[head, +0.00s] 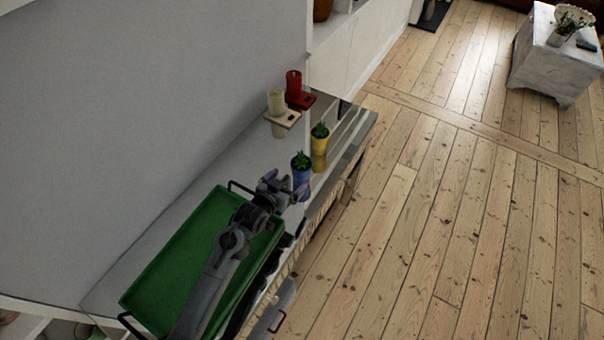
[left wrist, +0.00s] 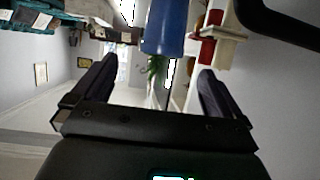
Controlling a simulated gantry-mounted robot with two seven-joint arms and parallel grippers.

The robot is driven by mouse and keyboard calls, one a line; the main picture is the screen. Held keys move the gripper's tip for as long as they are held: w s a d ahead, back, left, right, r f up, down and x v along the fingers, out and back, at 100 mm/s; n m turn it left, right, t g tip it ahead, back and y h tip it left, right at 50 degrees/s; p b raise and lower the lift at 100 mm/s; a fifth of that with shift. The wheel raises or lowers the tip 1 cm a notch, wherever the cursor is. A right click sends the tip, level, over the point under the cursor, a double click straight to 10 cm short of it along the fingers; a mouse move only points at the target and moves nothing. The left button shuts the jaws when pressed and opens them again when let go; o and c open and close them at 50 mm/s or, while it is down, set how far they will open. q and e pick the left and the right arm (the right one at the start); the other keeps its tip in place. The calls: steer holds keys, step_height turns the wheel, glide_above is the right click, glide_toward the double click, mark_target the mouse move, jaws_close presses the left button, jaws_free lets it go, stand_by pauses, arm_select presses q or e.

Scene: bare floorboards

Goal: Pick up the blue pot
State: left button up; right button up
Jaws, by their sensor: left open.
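The blue pot (head: 302,175) stands upright on the shelf top, with a green plant (head: 301,160) in it. My left gripper (head: 287,186) is open at the near side of the pot and partly covers its lower part. In the left wrist view, which looks upside down, the blue pot (left wrist: 163,28) lies in line with the gap between the two open fingers (left wrist: 155,85). Its plant (left wrist: 155,66) shows between the fingers. I cannot tell whether the fingers reach around the pot. My right gripper is not in view.
A yellow pot (head: 320,150) with a plant stands just beyond the blue pot. A cream cup (head: 276,100) and a red cup (head: 294,82) sit on small holders behind. A green tray (head: 165,270) lies under my left arm. The floorboards (head: 440,230) at right are clear.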

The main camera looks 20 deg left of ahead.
mark_target(298, 169)
arm_select(q)
steer(key=x, duration=0.5)
steer(key=shift+w+r+b, duration=0.2)
steer(key=shift+w+b, duration=0.15)
steer(key=shift+w, duration=0.1)
steer(key=shift+b+x, duration=0.55)
steer(key=shift+x, duration=2)
steer(key=shift+a+f, duration=0.1)
steer(key=shift+a, duration=0.1)
steer(key=c, duration=1.2)
steer(key=shift+c, duration=0.4)
